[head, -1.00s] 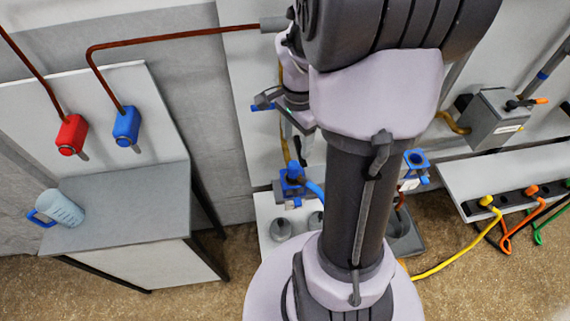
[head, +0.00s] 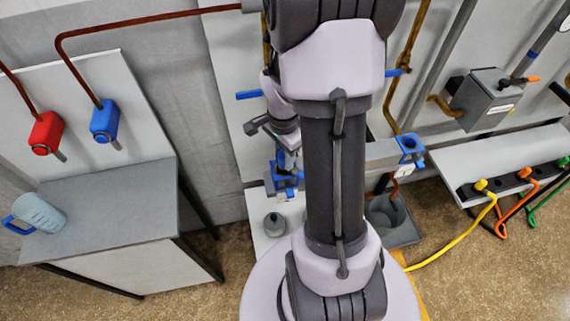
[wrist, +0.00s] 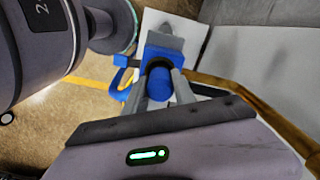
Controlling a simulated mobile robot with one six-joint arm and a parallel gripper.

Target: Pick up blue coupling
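The blue coupling (wrist: 160,86) is in the middle of the wrist view, with its rounded end towards the camera. It sits at a blue holder (wrist: 166,50), which also shows in the head view (head: 284,180) above the grey floor box. My gripper (wrist: 163,78) has one grey finger on each side of the coupling. I cannot tell whether the fingers touch it or stand slightly apart. In the head view my gripper (head: 287,158) points down at the holder, and my arm hides part of this area.
A grey bench (head: 110,205) with a blue-handled jug (head: 38,214) stands at left, below red (head: 45,133) and blue (head: 105,121) wall fittings. At right are a second blue holder (head: 410,144), a grey bin (head: 400,225) and a shelf (head: 520,155) with coloured hoses.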

